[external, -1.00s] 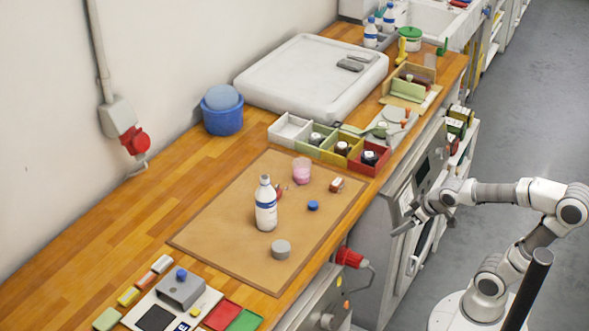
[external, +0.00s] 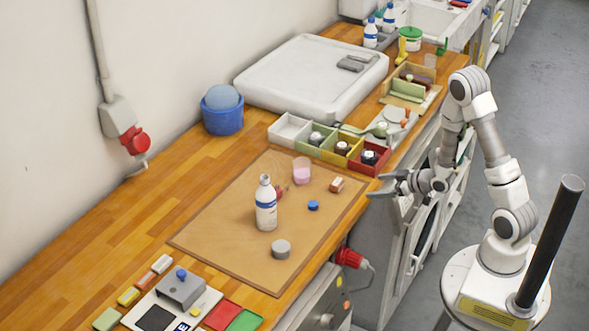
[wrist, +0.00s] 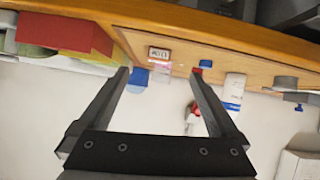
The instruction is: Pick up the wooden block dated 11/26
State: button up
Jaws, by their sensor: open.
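A small wooden block (external: 336,185) with a white label lies on the brown mat (external: 215,232), near the mat's right corner. In the wrist view the block (wrist: 159,54) shows beyond my fingertips, its label dark-lettered but too small to read surely. My gripper (external: 375,188) is open and empty, just off the counter's front edge, to the right of the block and apart from it. In the wrist view my gripper (wrist: 160,75) has its two fingers spread wide.
A white bottle (external: 266,205), a pink cup (external: 302,170), a blue cap (external: 313,205) and a grey round piece (external: 281,249) share the mat. A red compartment (external: 369,160) with several other bins stands behind the block. The mat's left part is clear.

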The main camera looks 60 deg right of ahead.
jog(key=shift+s+m+t+y+b, duration=0.35)
jog(key=shift+t+b, duration=0.45)
jog(key=shift+b, duration=0.4)
jog(key=b, duration=0.7)
jog(key=shift+w+f, duration=0.2)
jog(key=shift+w, duration=0.2)
send_near(342, 184)
jog(key=x, duration=0.3)
jog(key=a+x, duration=0.1)
jog(key=x, duration=0.1)
jog(key=shift+w, duration=0.1)
jog(key=shift+d+p+x, duration=0.2)
jog(key=shift+x, duration=1.1)
jog(key=shift+d+p+x, duration=0.15)
jog(key=shift+x, duration=1.2)
jog(key=c, duration=1.4)
